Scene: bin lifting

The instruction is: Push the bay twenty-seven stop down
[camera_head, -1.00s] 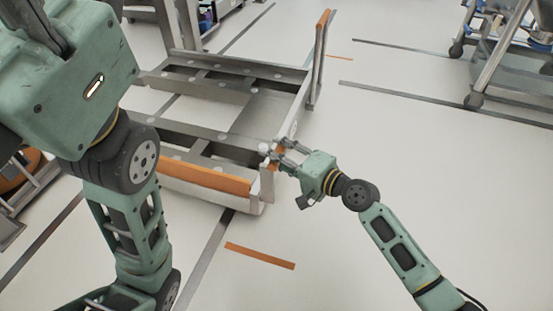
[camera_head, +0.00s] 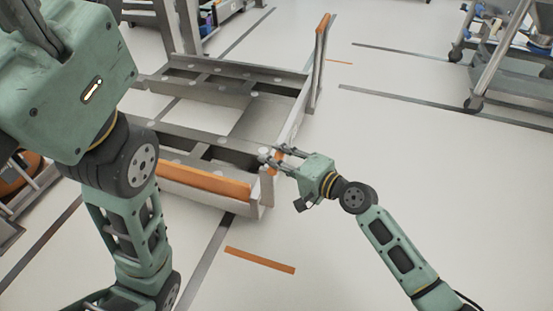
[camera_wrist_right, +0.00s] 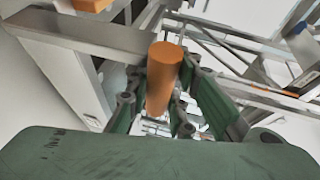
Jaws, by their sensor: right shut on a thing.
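The stop's orange cylindrical handle (camera_wrist_right: 163,80) stands between the fingers of my right gripper (camera_wrist_right: 155,108) in the right wrist view. In the head view my right gripper (camera_head: 272,158) is shut on this handle at the near right corner of a grey metal bay frame (camera_head: 190,140). The fingers hide part of the handle. My left gripper's green body (camera_head: 65,80) fills the upper left. Its dark fingers run out of the picture, so their opening is not clear. No bay number can be read.
An orange bumper (camera_head: 205,182) runs along the frame's near side, and an orange-edged post (camera_head: 320,60) stands at its far right. A wheeled metal cart (camera_head: 505,70) is at the upper right. Open pale floor (camera_head: 430,180) lies to the right.

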